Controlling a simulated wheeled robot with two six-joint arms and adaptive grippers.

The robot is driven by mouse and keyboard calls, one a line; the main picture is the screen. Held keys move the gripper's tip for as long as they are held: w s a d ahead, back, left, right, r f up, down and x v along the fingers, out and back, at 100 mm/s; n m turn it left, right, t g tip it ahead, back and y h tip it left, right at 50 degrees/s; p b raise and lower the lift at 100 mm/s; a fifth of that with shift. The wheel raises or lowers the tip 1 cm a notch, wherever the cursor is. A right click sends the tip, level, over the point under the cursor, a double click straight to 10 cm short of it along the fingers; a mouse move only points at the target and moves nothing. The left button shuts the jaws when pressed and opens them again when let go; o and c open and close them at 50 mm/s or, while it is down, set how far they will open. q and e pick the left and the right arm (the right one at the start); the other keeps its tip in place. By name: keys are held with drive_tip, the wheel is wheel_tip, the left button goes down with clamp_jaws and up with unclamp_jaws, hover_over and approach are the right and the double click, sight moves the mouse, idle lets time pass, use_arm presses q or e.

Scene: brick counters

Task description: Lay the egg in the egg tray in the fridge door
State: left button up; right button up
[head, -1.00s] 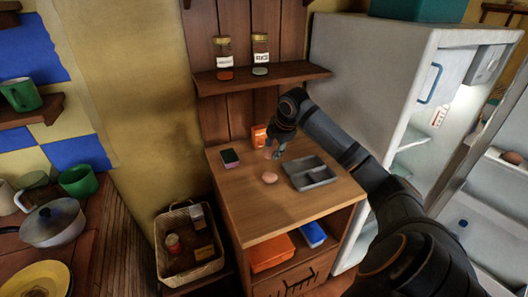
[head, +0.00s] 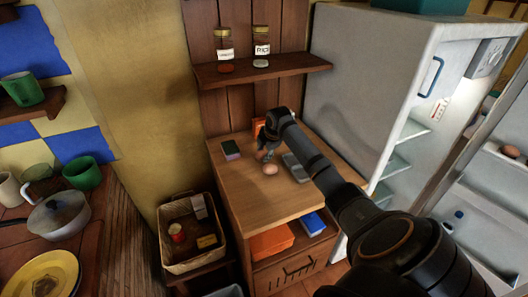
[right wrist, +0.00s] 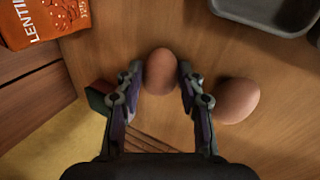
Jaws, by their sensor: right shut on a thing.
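My right gripper (head: 267,152) is low over the wooden counter and shut on a brown egg. In the right wrist view the egg (right wrist: 160,71) sits between the two fingertips (right wrist: 158,78). Another brown egg (right wrist: 237,100) lies apart on the counter, just right of the gripper; it also shows in the head view (head: 270,169). The fridge (head: 365,80) is open at the right, with its door (head: 480,205) swung out. A brown egg-like thing (head: 511,151) rests high in the door; the tray itself is not clear. My left gripper is not in view.
On the counter (head: 250,198), a grey divided tray (head: 297,167) is partly hidden by my arm. An orange lentil packet (right wrist: 40,20) and a dark green-topped sponge (head: 231,149) are near the gripper. A shelf (head: 290,71) with two jars is above.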

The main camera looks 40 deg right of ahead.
drive_tip(key=shift+f, duration=0.1)
drive_tip(key=o, duration=0.8)
